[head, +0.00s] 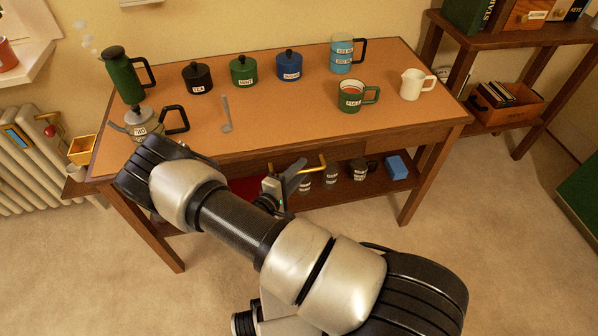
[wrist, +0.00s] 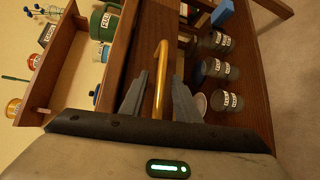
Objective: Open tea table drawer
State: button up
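The tea table (head: 290,110) is brown wood with a drawer front (head: 260,166) under its top, partly hidden by my arm. The drawer looks shut. Its brass bar handle (head: 313,168) sticks out from the front, and it also shows in the wrist view (wrist: 160,80). My gripper (head: 296,176) is at the handle, below the table's front edge. In the wrist view my gripper (wrist: 160,76) is open, with one finger on each side of the handle. Gaps show between the fingers and the bar, so it is not clamped.
Several labelled jars (wrist: 215,68) and a blue block (head: 396,167) stand on the lower shelf (head: 330,194) close below the handle. The tabletop holds a green mug (head: 351,97), a kettle (head: 143,124) and canisters (head: 244,71). The carpet in front is clear.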

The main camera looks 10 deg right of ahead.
grip_shut()
jog(key=s+p, duration=0.3)
jog(key=s, duration=2)
jog(key=shift+s+p, duration=0.35)
jog(key=shift+s, duration=0.05)
jog(key=shift+o, duration=0.4)
grip_release()
jog(key=v, duration=1.7)
jog(key=shift+s, duration=0.15)
jog(key=shift+a, duration=0.15)
